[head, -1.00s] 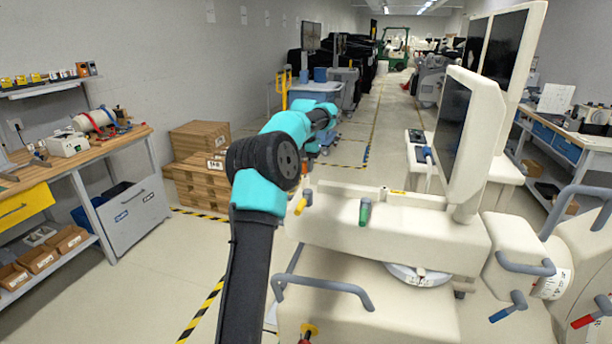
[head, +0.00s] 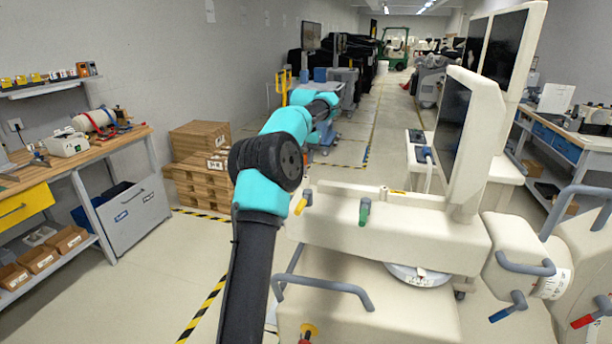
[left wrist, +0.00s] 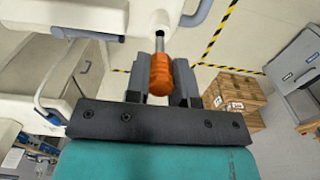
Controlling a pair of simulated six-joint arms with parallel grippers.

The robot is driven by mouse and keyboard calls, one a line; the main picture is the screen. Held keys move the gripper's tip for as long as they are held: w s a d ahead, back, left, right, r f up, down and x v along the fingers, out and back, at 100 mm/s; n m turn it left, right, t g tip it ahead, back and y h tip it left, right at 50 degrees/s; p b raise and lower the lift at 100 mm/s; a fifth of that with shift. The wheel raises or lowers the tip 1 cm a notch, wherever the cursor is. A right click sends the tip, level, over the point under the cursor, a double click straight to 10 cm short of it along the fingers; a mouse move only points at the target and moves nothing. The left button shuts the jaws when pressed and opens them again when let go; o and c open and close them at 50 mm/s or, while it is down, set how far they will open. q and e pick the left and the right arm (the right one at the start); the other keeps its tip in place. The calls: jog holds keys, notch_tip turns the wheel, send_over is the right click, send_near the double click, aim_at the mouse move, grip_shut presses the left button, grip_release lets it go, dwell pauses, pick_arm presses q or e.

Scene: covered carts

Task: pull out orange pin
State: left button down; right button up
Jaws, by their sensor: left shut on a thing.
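In the left wrist view, the orange pin (left wrist: 160,76) has a ribbed orange handle between the two dark fingers of my left gripper (left wrist: 162,66), which is shut on it. A bare metal shaft (left wrist: 160,43) runs from the handle toward a pale cart part (left wrist: 158,14). I cannot tell whether the shaft tip is still inside it. In the head view, my left arm reaches forward along the cart's left side, and its wrist hides the fingers. My right gripper is not in view.
The cream cart (head: 400,225) carries a yellow-orange handle (head: 303,202), a green handle (head: 364,211) and a grey bar (head: 325,285). A monitor (head: 466,140) stands on it. Cardboard boxes (head: 200,165) and a workbench (head: 80,165) are left. Taped floor between is clear.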

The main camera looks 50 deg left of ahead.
pick_arm(q)
jog(key=shift+r, duration=0.6)
